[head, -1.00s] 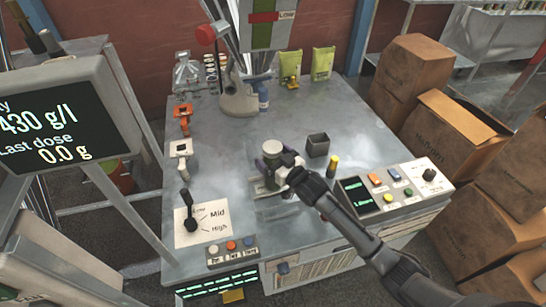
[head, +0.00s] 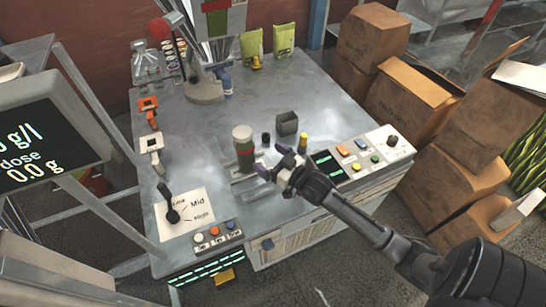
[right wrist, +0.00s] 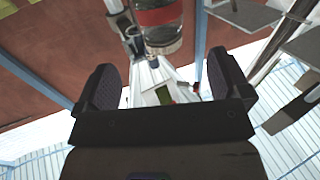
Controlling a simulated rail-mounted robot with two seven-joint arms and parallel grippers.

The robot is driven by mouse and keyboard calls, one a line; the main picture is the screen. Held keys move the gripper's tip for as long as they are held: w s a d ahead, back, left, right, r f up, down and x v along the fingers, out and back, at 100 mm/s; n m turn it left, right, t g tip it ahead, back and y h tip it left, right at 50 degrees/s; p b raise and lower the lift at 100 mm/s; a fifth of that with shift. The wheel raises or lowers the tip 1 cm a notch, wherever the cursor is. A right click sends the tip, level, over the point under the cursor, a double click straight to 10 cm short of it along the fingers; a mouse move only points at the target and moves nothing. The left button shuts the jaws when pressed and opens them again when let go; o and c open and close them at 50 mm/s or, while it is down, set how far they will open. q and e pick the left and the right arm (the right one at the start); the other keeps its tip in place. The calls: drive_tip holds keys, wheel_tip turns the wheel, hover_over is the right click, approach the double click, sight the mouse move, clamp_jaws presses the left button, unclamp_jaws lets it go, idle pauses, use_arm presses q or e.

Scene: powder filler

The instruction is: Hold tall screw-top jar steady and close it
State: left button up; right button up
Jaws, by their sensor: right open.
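The tall jar (head: 244,155) stands upright on the grey bench, with a pale top and a red and green body. Its pale top looks like a lid, but I cannot tell whether it is screwed tight. My right gripper (head: 273,161) is open and empty, just right of the jar and apart from it. In the right wrist view, the jar (right wrist: 160,18) shows in part at the top edge, beyond the two dark fingers (right wrist: 165,85). My left gripper is out of view.
A dark open box (head: 287,124), a small dark cylinder (head: 266,139) and a yellow-topped cylinder (head: 303,141) stand right of the jar. A button panel (head: 365,158) is at the right edge. A lever plate (head: 186,215) is at front left.

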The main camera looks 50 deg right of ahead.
drive_tip(key=shift+s, duration=0.5)
drive_tip(key=s+a+f+g, duration=0.8)
drive_tip(key=s+a+f, duration=0.2)
drive_tip(key=s, duration=0.2)
drive_tip(key=s+a+g, duration=0.3)
drive_tip(key=s, duration=0.4)
drive_tip(key=s+a+f+n+g, duration=0.1)
drive_tip(key=s+a+g, duration=0.2)
drive_tip(key=s, duration=0.4)
drive_tip(key=shift+s+f+n, duration=0.25)
drive_tip(key=shift+s+n, duration=0.05)
drive_tip(key=shift+r, duration=0.1)
wheel_tip(320, 180, up, 50)
drive_tip(key=p, duration=5)
